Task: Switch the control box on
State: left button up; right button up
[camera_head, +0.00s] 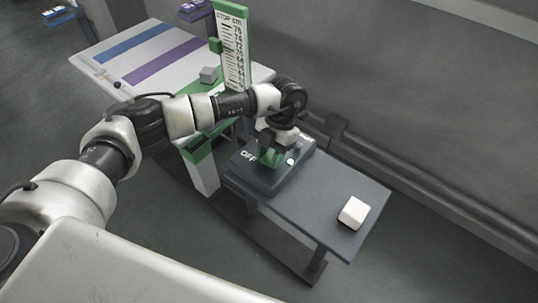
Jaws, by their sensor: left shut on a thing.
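The control box (258,181) is a dark grey box on a low grey table. White "OFF" lettering (248,155) shows near its left side, and partly covered white lettering shows at its far right end. My left gripper (273,155) points down over the middle of the box. It is shut on a green part of the box, which looks like the switch handle. The fingers and wrist hide most of this handle, so its exact position is hard to tell. A small white spot (290,161) shows on the box beside the gripper. My right gripper is out of view.
A white block (354,213) sits on the right part of the grey table (318,192). A green-edged scale board (233,45) stands behind my left arm. A white table with blue and purple stripes (112,62) carries a grey block (208,75). A wall rail runs behind.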

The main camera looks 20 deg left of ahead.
pick_arm(q)
jog(key=o, duration=0.9)
jog(key=shift+r, duration=0.1)
jog(key=b+v, duration=0.1)
jog(key=v, duration=0.9)
jog(key=shift+w+r, duration=0.15)
jog(key=shift+r, duration=0.15)
